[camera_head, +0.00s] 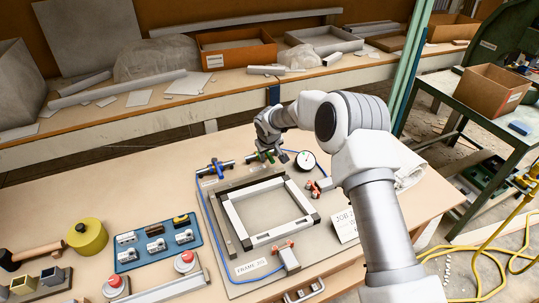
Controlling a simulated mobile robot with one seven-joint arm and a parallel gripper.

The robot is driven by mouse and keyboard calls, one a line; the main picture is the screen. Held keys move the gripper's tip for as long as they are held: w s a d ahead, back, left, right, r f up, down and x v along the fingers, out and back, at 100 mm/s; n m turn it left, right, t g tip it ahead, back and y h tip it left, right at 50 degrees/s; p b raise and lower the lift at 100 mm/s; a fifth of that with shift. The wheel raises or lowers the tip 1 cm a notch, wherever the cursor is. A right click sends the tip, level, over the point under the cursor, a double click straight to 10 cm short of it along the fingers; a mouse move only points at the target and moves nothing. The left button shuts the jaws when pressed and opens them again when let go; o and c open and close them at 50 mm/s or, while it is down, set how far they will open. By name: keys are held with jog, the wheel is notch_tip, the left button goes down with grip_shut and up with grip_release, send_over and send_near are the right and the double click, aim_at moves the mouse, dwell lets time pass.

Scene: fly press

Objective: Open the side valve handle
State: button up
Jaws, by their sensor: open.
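Two small valves are on the pipe fittings at the back edge of the frame jig: one with a blue handle (215,168) and one with a green handle (269,156). I cannot tell from this view which of them is the side valve. My gripper (270,150) points down, open, right at the green-handled valve and partly hides it. Whether the fingers touch the handle or stand around it is too small to tell. The blue-handled valve stands clear to the left. A round pressure gauge (306,160) stands just right of my gripper.
The jig holds a rectangular metal frame (235,221), with red-tipped clamps (320,187) beside it. A blue hose (208,225) runs along its left side. A blue tray (157,260) of small parts and a yellow roll (87,236) lie left. Bare tabletop (130,185) lies behind the tray.

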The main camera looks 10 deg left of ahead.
grip_shut()
dwell(1.4)
